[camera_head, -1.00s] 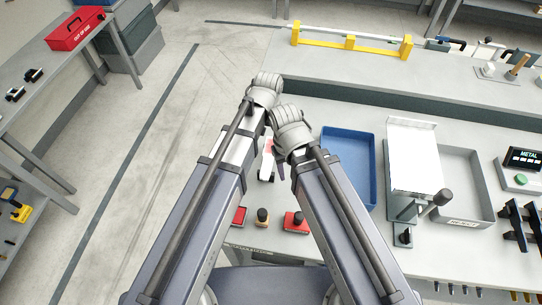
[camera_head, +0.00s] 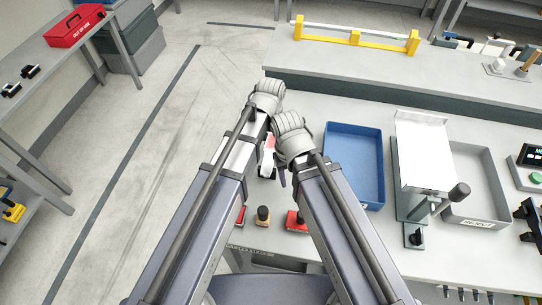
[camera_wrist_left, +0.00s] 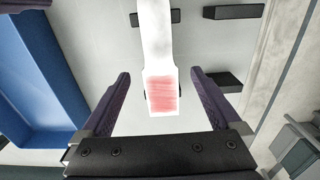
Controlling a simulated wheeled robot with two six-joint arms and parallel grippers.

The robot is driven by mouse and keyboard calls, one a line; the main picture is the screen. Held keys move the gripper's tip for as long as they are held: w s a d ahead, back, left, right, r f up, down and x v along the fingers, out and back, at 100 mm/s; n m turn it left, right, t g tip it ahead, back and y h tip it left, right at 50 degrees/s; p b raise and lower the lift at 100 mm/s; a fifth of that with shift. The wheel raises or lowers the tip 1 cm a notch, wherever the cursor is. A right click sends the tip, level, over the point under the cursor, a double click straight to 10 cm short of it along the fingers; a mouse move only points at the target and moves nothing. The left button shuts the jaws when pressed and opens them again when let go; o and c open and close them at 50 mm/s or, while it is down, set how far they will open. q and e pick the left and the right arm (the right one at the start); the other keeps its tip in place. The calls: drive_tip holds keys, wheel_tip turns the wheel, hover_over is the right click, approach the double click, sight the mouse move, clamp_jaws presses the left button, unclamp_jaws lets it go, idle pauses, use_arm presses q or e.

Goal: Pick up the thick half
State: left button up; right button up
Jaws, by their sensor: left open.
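A white piece with a pink-red hatched end (camera_wrist_left: 160,60), which I take to be the thick half, extends from the top edge to the middle of the left wrist view. In the head view a white and red piece (camera_head: 268,156) shows partly, between my arms. My left gripper (camera_wrist_left: 160,74) is open, with one purple finger on each side of the red end and a gap on both sides. The piece is not gripped. In the head view the arms hide most of this area; a purple finger tip shows below the white piece. My right gripper cannot be made out.
Black blocks (camera_wrist_left: 225,81) lie around the piece. A blue tray (camera_head: 327,165) stands right of my arms, then a white-topped device (camera_head: 421,150) and a grey reject tray (camera_head: 478,222). Floor lies left.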

use_arm(q)
drive_tip(key=shift+f, duration=0.75)
drive_tip(key=shift+r, duration=0.1)
clamp_jaws()
